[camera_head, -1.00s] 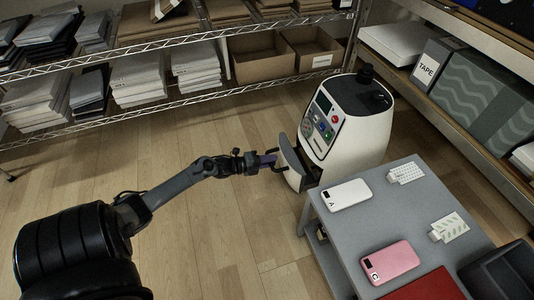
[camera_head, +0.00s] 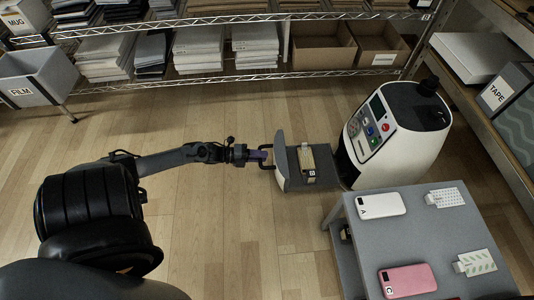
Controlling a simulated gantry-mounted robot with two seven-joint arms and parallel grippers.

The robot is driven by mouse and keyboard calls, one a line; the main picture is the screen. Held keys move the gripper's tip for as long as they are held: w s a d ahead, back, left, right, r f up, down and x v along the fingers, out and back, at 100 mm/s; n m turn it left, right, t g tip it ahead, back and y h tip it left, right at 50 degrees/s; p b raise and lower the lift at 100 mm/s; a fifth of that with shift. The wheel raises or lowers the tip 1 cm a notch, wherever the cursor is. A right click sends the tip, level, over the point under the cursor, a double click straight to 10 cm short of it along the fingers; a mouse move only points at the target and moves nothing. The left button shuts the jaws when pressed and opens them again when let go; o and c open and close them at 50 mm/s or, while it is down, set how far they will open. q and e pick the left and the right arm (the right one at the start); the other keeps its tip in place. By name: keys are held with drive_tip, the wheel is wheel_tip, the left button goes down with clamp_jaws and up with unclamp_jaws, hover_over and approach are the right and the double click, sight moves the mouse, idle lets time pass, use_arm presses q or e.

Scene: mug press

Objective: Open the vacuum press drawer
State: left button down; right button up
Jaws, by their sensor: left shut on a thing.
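The vacuum press (camera_head: 400,130) is a white and black machine with a control panel, at the right. A small tan and dark item (camera_head: 306,162) sits in the drawer. My left gripper (camera_head: 262,157) is shut on the black drawer handle (camera_head: 268,169), at the left side of the drawer front. My right gripper is not in view.
A grey table (camera_head: 412,240) with a white phone case (camera_head: 380,205), a pink phone case (camera_head: 407,280) and patterned pieces stands at front right. Wire shelves with boxes line the back. A grey FILM bin (camera_head: 38,77) is at left. Floor left of the drawer is clear.

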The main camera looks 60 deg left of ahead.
use_arm(q)
drive_tip(key=shift+s+a, duration=0.1)
drive_tip(key=shift+s, duration=0.15)
drive_tip(key=c, duration=1.2)
unclamp_jaws()
drive_tip(key=shift+p+v, duration=1.8)
drive_tip(key=shift+v, duration=3.6)
drive_tip(key=shift+r, duration=0.1)
